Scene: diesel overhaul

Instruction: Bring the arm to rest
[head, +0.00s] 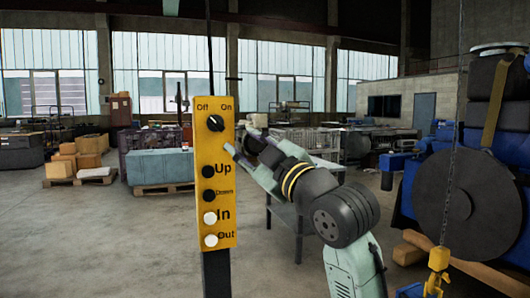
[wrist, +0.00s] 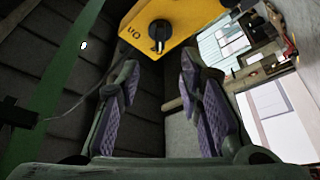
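My gripper (head: 238,138) is to the right of the yellow control panel (head: 228,190), near the height of its black rotary knob (head: 216,123). In the wrist view my gripper (wrist: 160,78) is open, with two purple-padded fingers spread and nothing between them. The knob (wrist: 160,34) shows beyond the gap between the fingertips, on the yellow panel (wrist: 182,18). The fingers look apart from the knob. My arm is bent and reaches up from the lower right of the head view.
The panel stands on a dark post, with Up, Down, In and Out buttons (head: 210,206) below the knob. A large dark disc on machinery (head: 470,160) and a yellow hoist hook (head: 438,262) are at right. Pallets with boxes (head: 80,160) stand at left.

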